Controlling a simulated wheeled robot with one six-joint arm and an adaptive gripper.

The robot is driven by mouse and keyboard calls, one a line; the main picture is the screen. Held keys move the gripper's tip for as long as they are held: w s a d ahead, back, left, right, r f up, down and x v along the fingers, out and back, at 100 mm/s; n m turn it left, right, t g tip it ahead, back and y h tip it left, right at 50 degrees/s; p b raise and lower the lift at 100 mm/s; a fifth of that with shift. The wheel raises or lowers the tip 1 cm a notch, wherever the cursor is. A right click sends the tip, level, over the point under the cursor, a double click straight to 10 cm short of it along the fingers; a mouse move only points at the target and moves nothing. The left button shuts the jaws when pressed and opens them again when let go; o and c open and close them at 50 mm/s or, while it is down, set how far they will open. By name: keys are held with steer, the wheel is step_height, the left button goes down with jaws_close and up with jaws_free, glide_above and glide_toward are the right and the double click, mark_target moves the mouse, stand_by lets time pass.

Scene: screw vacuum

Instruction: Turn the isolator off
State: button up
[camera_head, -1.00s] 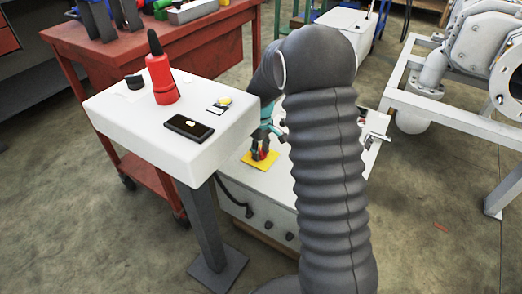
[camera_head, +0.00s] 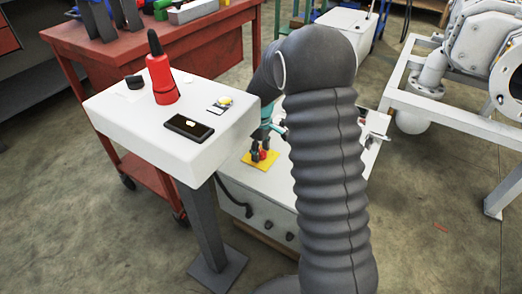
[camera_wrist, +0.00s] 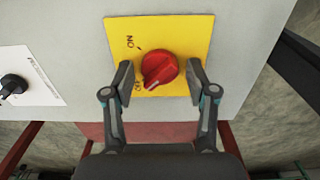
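The isolator is a red rotary knob (camera_wrist: 159,68) on a yellow plate (camera_wrist: 190,32) with ON and a second, partly hidden label. In the wrist view the knob's raised grip slants toward the lower left, near the lower label. My gripper (camera_wrist: 160,78) is open, with one finger on each side of the knob. A gap shows between the right finger and the knob; the left finger is very close, and I cannot tell if it touches. In the head view, the yellow plate (camera_head: 262,159) and red knob (camera_head: 263,154) sit on the white cabinet, partly behind my gripper (camera_head: 259,150).
A black knob (camera_wrist: 13,86) on a white label lies left in the wrist view. A white pedestal (camera_head: 150,135) holding a red radio (camera_head: 161,80) and a phone (camera_head: 189,127) stands close left of my arm. A red workbench (camera_head: 190,50) is behind, a pipe frame (camera_head: 450,115) right.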

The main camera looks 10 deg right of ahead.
mark_target(261, 151)
steer(key=shift+r, duration=0.1)
step_height(261, 151, up, 12)
stand_by(0.7)
stand_by(0.3)
steer(key=s+d+r+m+t, duration=0.1)
steer(key=s+r+m+t, duration=0.35)
steer(key=s+r, duration=1.15)
steer(key=s+f+m+p, duration=0.1)
steer(key=s+f+m, duration=0.1)
steer(key=s, duration=0.6)
steer(key=s+f+m+t+p, duration=0.1)
steer(key=s+f+m, duration=0.1)
steer(key=s, duration=0.6)
steer(key=shift+a+m, duration=0.35)
steer(key=shift+a, duration=0.1)
